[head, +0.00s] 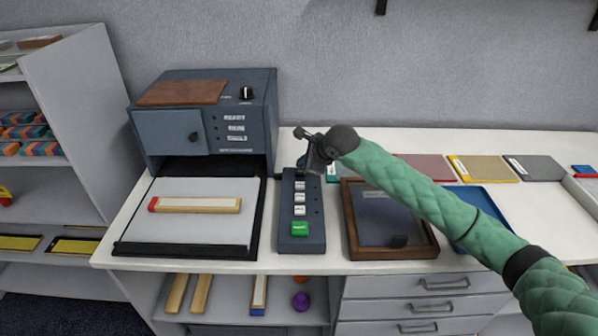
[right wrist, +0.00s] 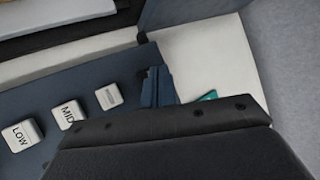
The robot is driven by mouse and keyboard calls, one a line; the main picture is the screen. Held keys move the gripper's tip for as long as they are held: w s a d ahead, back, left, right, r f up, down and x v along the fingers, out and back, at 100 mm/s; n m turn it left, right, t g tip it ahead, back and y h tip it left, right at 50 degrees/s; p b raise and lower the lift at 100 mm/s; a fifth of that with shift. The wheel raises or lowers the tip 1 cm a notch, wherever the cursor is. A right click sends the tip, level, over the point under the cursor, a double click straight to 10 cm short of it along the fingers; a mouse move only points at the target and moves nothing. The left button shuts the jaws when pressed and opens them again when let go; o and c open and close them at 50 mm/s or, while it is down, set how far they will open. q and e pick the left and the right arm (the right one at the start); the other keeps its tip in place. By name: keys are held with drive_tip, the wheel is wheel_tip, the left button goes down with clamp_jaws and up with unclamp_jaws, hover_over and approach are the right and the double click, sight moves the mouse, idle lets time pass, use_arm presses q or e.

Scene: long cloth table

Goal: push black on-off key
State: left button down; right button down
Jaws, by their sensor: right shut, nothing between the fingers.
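A dark blue key panel (head: 287,215) lies on the table, with several white keys in a column and a green key (head: 300,228) at its near end. In the right wrist view the panel (right wrist: 70,95) shows white keys marked LOW (right wrist: 20,134) and MID (right wrist: 68,116). My right gripper (head: 309,170) is over the far end of the panel, shut and empty; its fingers (right wrist: 156,88) also show in the right wrist view. The black on-off key is not clearly visible; the gripper covers that end. I cannot tell whether the fingers touch it. My left gripper is out of view.
A dark blue machine (head: 205,115) with a flat tray (head: 187,230) stands left of the panel. A wood-framed box (head: 362,243) stands close on the right. Flat coloured folders (head: 483,168) lie at the back right, and a grey wall (head: 450,70) rises behind the table.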

drive_tip(key=shift+r, duration=0.1)
wheel_tip(320, 180, up, 6)
drive_tip(key=shift+f+p, duration=0.1)
drive_tip(key=shift+p, duration=0.25)
idle(0.3)
idle(0.4)
